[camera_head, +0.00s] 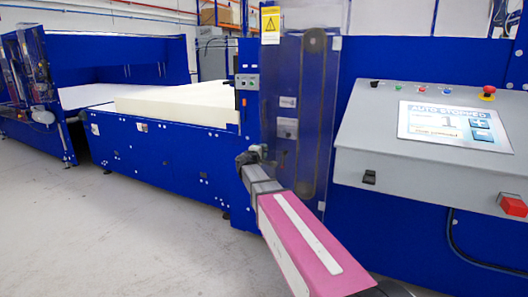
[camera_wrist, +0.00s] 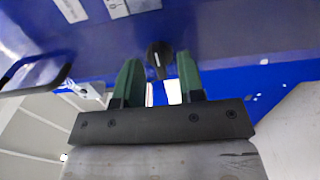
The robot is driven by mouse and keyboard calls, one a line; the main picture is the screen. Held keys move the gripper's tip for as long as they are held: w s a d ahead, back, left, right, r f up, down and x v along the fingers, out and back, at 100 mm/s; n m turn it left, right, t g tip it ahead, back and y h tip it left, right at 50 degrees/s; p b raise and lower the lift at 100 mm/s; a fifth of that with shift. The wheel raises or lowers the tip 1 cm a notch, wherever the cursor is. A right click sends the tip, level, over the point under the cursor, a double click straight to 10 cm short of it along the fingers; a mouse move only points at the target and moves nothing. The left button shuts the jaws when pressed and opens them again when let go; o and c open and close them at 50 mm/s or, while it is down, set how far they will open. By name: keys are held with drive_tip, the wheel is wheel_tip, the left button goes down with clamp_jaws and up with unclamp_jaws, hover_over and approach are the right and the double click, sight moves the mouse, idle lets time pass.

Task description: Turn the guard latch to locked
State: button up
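The guard latch (camera_wrist: 158,50) shows in the wrist view as a small black knob with a pale mark on a blue panel. It lies between the tips of my gripper's two green fingers (camera_wrist: 158,62), with a gap on each side. My gripper is open, and I see no contact with the knob. I cannot tell which setting the knob points to. In the head view my gripper (camera_head: 249,157) is at the lower left edge of the clear guard panel (camera_head: 298,100); the latch is hidden there.
A grey console (camera_head: 385,128) with a screen reading "AUTO STOPPED" (camera_head: 450,122) stands at the right. A red emergency button (camera_head: 488,91) sits on it. A pale foam block (camera_head: 180,104) lies on the blue machine bed (camera_head: 160,145). Grey floor (camera_head: 110,235) is clear at lower left.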

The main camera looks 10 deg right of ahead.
drive_tip(key=shift+w+d, duration=0.4)
drive_tip(key=shift+w, duration=0.1)
drive_tip(key=c, duration=0.6)
